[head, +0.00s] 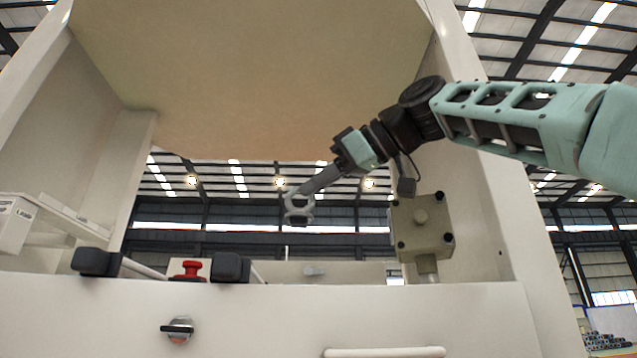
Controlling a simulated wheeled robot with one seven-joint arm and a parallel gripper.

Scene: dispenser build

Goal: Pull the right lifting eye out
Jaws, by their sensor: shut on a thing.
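The lifting eye (298,204) is a small grey ring with a darker lower part. It shows near the middle of the head view, inside the opening of the white machine frame (480,180). My gripper (311,187) reaches in from the right, tilted down to the left, and its grey fingers are shut on the upper part of the eye. The eye's lower end shows against the far background, with a visible gap above the ledge below it. No second lifting eye can be made out clearly.
A beige box with dark corner bolts (421,227) stands close to the right, below my wrist. Two black blocks (231,267) and a red button (192,268) sit along the front ledge. A large beige panel (250,75) hangs overhead.

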